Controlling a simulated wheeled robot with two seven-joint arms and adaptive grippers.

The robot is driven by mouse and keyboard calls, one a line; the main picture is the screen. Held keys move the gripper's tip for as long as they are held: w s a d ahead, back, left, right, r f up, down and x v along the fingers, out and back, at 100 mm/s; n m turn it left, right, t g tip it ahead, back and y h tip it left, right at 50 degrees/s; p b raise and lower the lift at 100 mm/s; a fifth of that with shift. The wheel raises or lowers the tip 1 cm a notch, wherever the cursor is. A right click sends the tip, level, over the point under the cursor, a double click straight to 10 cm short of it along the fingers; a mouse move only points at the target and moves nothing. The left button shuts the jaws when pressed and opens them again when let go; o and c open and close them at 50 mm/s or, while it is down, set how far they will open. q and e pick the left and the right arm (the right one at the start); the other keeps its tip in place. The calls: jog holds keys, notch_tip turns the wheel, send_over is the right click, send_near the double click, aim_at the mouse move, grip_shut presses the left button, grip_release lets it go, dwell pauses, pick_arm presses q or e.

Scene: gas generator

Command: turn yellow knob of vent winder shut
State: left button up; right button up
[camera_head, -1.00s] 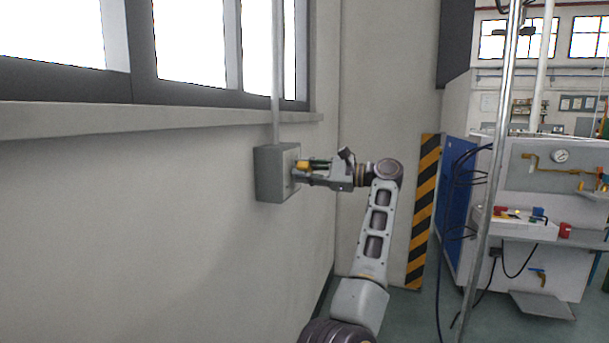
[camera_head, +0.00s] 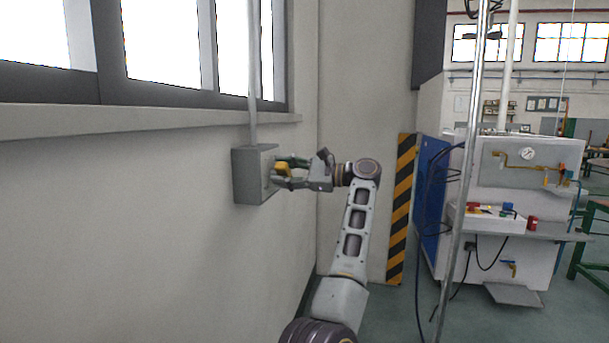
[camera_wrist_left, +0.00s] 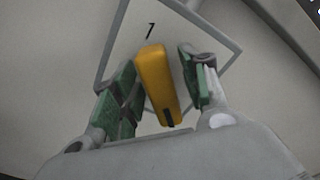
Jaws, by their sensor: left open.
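The vent winder is a grey box (camera_head: 252,178) on the wall below the window. Its yellow knob (camera_head: 283,169) sticks out from the box's right face, and it also shows in the left wrist view (camera_wrist_left: 157,82). There the knob is a long yellow bar with a black mark at its near end, in front of a pale plate with a "1" above it. My left gripper (camera_head: 285,170) is at the knob. My right gripper is not in view.
A vertical pipe (camera_head: 253,80) runs up from the box past the window sill (camera_head: 150,117). A black-and-yellow striped post (camera_head: 401,210) stands right of my arm. A workbench with a gauge (camera_head: 527,154) is farther right.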

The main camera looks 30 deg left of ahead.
pick_arm(q)
jog(key=v, duration=1.1)
jog(key=shift+d, duration=0.4)
jog(key=shift+f, duration=0.1)
dwell(0.4)
